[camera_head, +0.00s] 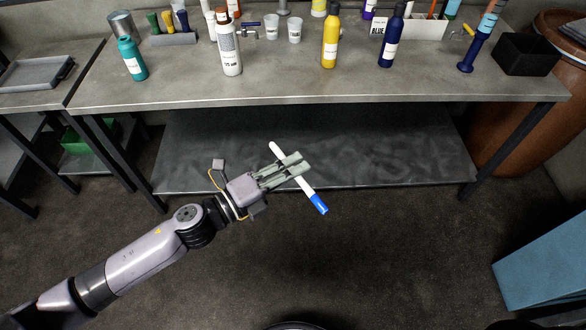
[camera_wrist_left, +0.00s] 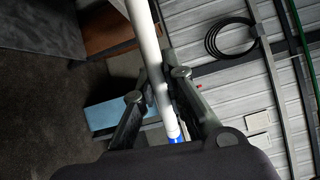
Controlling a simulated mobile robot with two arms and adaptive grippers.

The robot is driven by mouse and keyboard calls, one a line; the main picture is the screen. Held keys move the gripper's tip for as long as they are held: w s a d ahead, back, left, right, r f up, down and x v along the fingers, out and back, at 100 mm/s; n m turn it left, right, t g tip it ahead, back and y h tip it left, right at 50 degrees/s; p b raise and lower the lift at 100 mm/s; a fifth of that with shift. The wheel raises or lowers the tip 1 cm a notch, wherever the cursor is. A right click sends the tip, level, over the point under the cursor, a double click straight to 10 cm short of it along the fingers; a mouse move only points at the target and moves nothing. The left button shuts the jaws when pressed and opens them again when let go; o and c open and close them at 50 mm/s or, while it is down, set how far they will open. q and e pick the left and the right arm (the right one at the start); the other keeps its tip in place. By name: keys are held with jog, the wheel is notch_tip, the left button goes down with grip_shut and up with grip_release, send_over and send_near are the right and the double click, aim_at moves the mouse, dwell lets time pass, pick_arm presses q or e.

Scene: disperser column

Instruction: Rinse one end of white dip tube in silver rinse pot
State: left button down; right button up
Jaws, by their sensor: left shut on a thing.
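The white dip tube (camera_head: 305,187) has a blue end at its lower right. My left gripper (camera_head: 296,163) is shut on the tube near its middle and holds it tilted, in front of the bench. The white end sticks out to the upper left. In the left wrist view the tube (camera_wrist_left: 148,42) runs between the fingers (camera_wrist_left: 158,85), with some blue at its lower end. A silver pot (camera_head: 122,25) stands at the back left of the bench top, well away from the tube; its inside cannot be made out. My right gripper is not in view.
The grey bench (camera_head: 290,87) carries a teal bottle (camera_head: 132,58), a white bottle (camera_head: 229,50), a yellow bottle (camera_head: 330,42), a dark blue bottle (camera_head: 391,42) and a black bin (camera_head: 527,54). Its front strip is clear. A lower shelf (camera_head: 400,150) lies behind the gripper.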

pick_arm(q)
jog(key=m, duration=0.6)
jog(key=shift+m+b, duration=0.45)
jog(key=shift+m, duration=0.55)
jog(key=m, duration=0.5)
jog(key=shift+b, duration=0.3)
jog(key=m, duration=0.3)
jog(key=shift+m, duration=0.4)
jog(key=shift+r, duration=0.1)
